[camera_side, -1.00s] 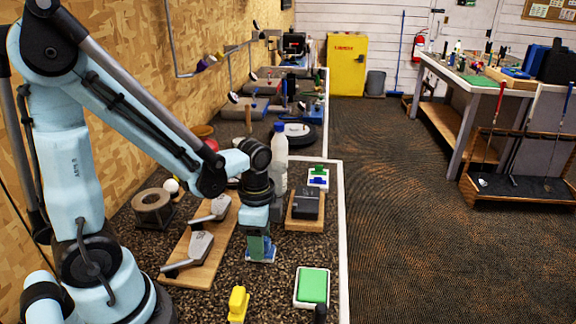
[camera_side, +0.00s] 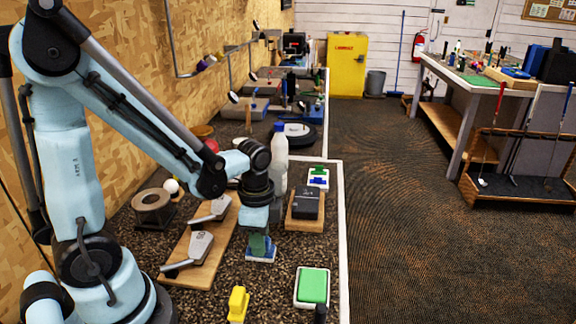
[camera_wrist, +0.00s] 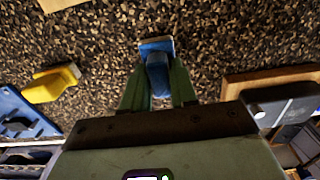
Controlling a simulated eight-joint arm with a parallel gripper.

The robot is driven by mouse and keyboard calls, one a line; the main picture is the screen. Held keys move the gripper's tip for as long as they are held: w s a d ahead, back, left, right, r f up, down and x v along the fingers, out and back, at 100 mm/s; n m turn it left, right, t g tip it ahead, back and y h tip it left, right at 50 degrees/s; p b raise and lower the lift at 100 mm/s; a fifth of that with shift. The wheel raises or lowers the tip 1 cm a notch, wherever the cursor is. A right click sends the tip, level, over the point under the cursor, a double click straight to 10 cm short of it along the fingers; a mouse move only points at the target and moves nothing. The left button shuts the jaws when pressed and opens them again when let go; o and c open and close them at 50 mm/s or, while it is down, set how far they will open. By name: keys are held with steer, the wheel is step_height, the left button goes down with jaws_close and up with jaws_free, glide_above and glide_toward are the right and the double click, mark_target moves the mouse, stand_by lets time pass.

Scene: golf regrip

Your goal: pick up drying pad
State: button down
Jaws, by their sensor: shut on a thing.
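The drying pad, which I take to be the blue block with a raised grip and pale base, is under my gripper in the side view (camera_side: 260,254). It also shows in the wrist view (camera_wrist: 156,46), with its blue grip between the two green fingers. My gripper (camera_side: 259,242) points straight down and is shut on that grip; it also shows in the wrist view (camera_wrist: 158,90). The pad looks level. Whether its base touches the speckled bench top or hangs just above it, I cannot tell. The fingers hide part of the grip.
A wooden board with grey clamps (camera_side: 205,240) lies left of the gripper. A black box on a wooden block (camera_side: 305,207) and a white bottle (camera_side: 279,160) stand behind. A yellow object (camera_side: 238,303) and green pad in a white tray (camera_side: 313,287) lie in front.

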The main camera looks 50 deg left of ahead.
steer(key=shift+r, duration=0.7)
steer(key=r, duration=0.1)
steer(key=d+r, duration=0.1)
steer(key=r, duration=0.1)
steer(key=shift+s+d+r, duration=0.15)
steer(key=shift+s+r, duration=0.05)
steer(key=shift+s, duration=0.1)
steer(key=s+d+r, duration=0.4)
steer(key=d+r, duration=0.2)
steer(key=d, duration=0.3)
steer(key=shift+s, duration=0.35)
